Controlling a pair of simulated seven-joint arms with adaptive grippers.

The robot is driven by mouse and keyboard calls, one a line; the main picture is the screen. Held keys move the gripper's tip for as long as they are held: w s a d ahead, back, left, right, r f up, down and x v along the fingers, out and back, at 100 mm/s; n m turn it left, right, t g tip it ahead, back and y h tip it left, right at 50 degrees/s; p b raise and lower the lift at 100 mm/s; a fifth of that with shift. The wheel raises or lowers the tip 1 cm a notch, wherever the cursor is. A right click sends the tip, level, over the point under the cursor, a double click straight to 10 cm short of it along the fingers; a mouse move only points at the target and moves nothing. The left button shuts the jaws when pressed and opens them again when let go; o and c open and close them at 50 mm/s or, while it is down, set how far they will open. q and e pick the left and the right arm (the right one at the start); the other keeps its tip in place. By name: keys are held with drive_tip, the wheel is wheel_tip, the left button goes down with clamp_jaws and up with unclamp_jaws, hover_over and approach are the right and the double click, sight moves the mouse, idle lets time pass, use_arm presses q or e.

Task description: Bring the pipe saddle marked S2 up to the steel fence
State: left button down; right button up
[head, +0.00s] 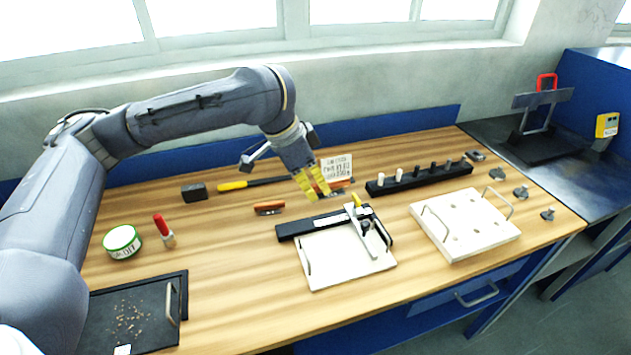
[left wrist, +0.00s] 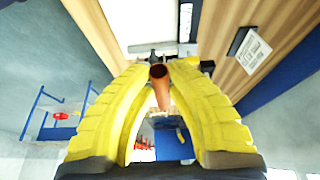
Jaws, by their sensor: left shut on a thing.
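My left gripper (head: 318,190) has yellow fingers and is over the back middle of the bench. It is shut on a copper-coloured piece (left wrist: 160,82), seen as a rounded reddish bar between the fingers in the left wrist view. In the head view an orange part (head: 340,184) shows beside the fingertips. A similar orange piece (head: 269,208) lies on the bench to the left. No S2 mark is readable on either. A black bar (head: 298,227) runs along the back of a pale board (head: 345,265); I cannot tell if it is the steel fence. My right gripper is out of view.
A white card (head: 337,167) stands behind the gripper. A black rack with several pegs (head: 418,178) and a pale handled board (head: 465,223) are to the right. A green-rimmed tin (head: 122,242) and black tray (head: 95,307) are at left. Bare wood lies in front.

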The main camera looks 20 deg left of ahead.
sight(329, 243)
use_arm(q)
drive_tip(key=shift+f, duration=8.95)
drive_tip(key=shift+w+d, duration=0.35)
drive_tip(key=shift+d, duration=0.2)
drive_tip(key=shift+w+d, duration=0.3)
drive_tip(key=shift+d, duration=0.25)
